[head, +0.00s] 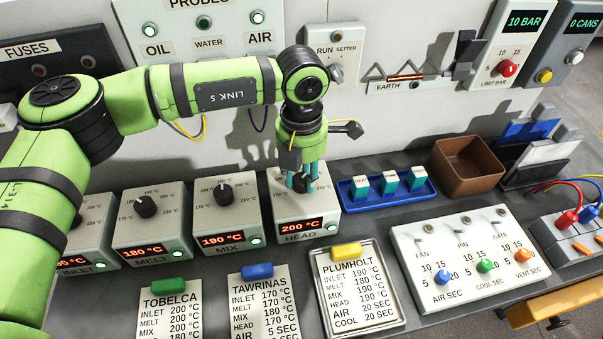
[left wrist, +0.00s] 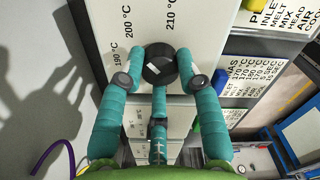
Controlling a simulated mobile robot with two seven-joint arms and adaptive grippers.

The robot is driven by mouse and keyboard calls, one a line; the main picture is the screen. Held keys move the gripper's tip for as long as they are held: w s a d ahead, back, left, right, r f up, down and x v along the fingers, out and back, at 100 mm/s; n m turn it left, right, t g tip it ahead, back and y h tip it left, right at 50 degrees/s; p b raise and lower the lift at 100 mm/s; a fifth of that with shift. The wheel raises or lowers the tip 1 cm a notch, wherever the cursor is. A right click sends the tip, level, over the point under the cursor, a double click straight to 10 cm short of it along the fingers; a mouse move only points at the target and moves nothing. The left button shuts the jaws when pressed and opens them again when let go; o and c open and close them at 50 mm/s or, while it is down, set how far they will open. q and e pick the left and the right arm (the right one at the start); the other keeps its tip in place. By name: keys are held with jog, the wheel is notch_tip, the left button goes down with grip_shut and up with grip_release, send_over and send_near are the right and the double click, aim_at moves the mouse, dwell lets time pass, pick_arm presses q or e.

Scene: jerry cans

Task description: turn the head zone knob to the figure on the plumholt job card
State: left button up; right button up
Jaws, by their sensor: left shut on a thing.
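The head zone box (head: 300,215) is the rightmost of the zone boxes, and its display reads 200 °C. My left gripper (head: 302,182) reaches down from above and is shut on the black head knob, mostly hidden by the fingers in the head view. In the left wrist view the teal fingers close around the knob (left wrist: 160,66), which bears a short white mark. Scale figures 190, 200 and 210 °C show beside it. The yellow-clipped Plumholt job card (head: 350,285) lies in a metal tray; its head line appears to read 190 °C. My right gripper is not in view.
The mix box (head: 222,215) reads 190 °C and the melt box (head: 150,225) 180 °C, close on the left. A blue tray (head: 345,195) with teal-sided blocks and a brown bin (head: 468,165) stand right. A timer panel (head: 470,250) is at front right.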

pick_arm(q)
jog(key=shift+f+b, duration=0.2)
jog(key=shift+b, duration=0.1)
jog(key=n+b, duration=0.6)
jog(key=b, duration=0.2)
jog(key=shift+f, duration=0.15)
jog(key=shift+s+r+n+b, duration=0.1)
jog(key=shift+r+n+b, duration=0.1)
jog(key=shift+n+b, duration=1.4)
jog(key=shift+n, duration=0.3)
jog(key=o, duration=1.1)
jog(key=shift+o, duration=0.2)
jog(key=shift+r, duration=0.1)
